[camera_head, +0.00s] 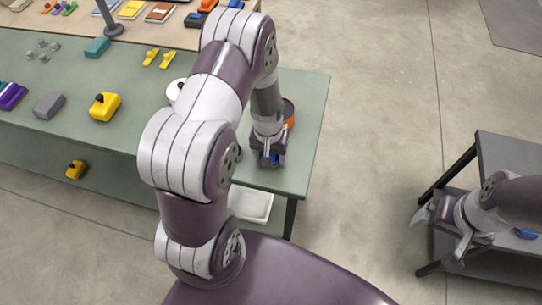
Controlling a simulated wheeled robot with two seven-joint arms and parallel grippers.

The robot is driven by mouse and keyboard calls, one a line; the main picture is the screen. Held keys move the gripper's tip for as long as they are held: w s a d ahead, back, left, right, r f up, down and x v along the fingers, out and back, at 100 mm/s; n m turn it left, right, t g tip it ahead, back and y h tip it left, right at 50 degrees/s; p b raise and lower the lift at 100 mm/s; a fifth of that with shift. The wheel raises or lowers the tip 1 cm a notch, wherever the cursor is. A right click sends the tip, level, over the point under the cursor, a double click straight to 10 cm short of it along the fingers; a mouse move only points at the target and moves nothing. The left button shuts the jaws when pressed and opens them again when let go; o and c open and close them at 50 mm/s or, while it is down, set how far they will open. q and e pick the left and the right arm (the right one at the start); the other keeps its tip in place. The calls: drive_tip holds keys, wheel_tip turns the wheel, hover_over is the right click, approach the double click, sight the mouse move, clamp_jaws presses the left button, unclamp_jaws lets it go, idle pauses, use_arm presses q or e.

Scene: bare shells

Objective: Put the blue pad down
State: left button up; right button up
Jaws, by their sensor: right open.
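A small blue thing (527,234), perhaps the blue pad, lies on the dark grey side table at the right edge, partly hidden by my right arm. My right gripper (440,229) is open, with its fingers pointing left at the left edge of that table, apart from the blue thing. I see nothing between its fingers. My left gripper (268,158) points down over the right end of the green table. A bit of blue shows at its tips; I cannot tell whether it is held or whether the jaws are shut.
The green table (306,120) has a red-orange round container (289,112) behind my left gripper. A yellow item (104,106), a grey block (49,105) and several small items lie farther left. The dark side table (505,150) stands right, with open floor between.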

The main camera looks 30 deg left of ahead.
use_arm(q)
drive_tip(key=shift+w+f, duration=0.2)
drive_tip(key=shift+f, duration=0.7)
drive_tip(key=shift+s+f, duration=0.1)
drive_tip(key=o, duration=0.9)
